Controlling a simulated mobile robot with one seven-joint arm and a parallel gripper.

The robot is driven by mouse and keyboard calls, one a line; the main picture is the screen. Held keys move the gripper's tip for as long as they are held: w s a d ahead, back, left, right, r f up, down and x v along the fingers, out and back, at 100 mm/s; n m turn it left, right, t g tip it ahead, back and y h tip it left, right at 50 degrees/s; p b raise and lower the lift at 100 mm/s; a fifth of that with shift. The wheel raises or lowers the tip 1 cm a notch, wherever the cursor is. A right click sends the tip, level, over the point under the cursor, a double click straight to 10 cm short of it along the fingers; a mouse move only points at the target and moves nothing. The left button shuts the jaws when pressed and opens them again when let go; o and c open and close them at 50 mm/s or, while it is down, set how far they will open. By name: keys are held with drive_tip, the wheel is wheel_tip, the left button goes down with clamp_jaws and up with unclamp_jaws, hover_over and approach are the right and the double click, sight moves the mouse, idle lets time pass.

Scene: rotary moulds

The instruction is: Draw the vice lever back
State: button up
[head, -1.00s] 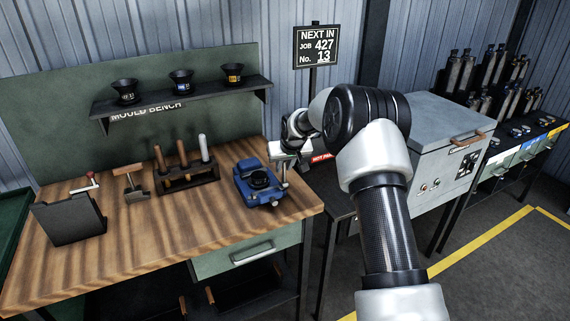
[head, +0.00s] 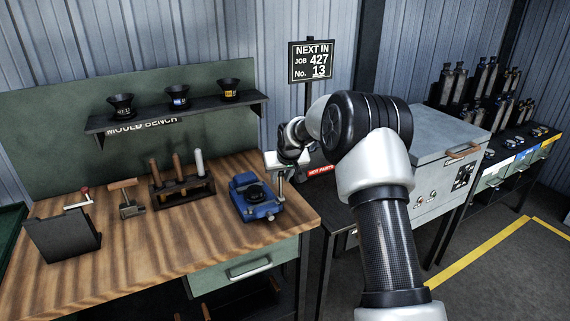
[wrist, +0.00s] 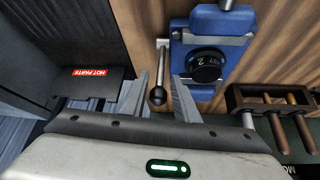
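The blue vice (head: 262,211) sits on the right end of the wooden bench, and a black round mould (head: 255,192) is clamped in it. In the wrist view the vice (wrist: 210,75) is at top centre, with the mould (wrist: 206,66) marked with a figure that looks like 2. The vice lever (wrist: 161,60) is a metal bar left of the mould, ending in a dark ball knob (wrist: 157,97). My gripper (wrist: 160,82) is open, its fingers on either side of the knob with gaps visible. In the head view my gripper (head: 280,176) is at the vice's right side and hides the lever.
A rack of handled tools (head: 183,193) stands left of the vice; it is at right in the wrist view. A dark stand with a red "HOT PARTS" label (head: 321,169) and a grey oven (head: 430,140) are to the right.

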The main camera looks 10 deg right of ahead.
drive_tip(key=v, duration=1.5)
drive_tip(key=shift+b, duration=0.3)
drive_tip(key=shift+d+r, duration=0.1)
drive_tip(key=s+r+p, duration=0.1)
drive_tip(key=s+r, duration=0.3)
drive_tip(key=s, duration=0.6)
drive_tip(key=s+r+h+p, duration=0.15)
drive_tip(key=s+r, duration=0.35)
drive_tip(key=s, duration=0.5)
drive_tip(key=s+r+y+p, duration=0.1)
drive_tip(key=s+r, duration=0.3)
drive_tip(key=s, duration=0.5)
drive_tip(key=s+f+m+g+p, duration=0.1)
drive_tip(key=s+f, duration=0.1)
drive_tip(key=s, duration=1)
drive_tip(key=shift+d+f, duration=0.2)
drive_tip(key=shift+d, duration=0.3)
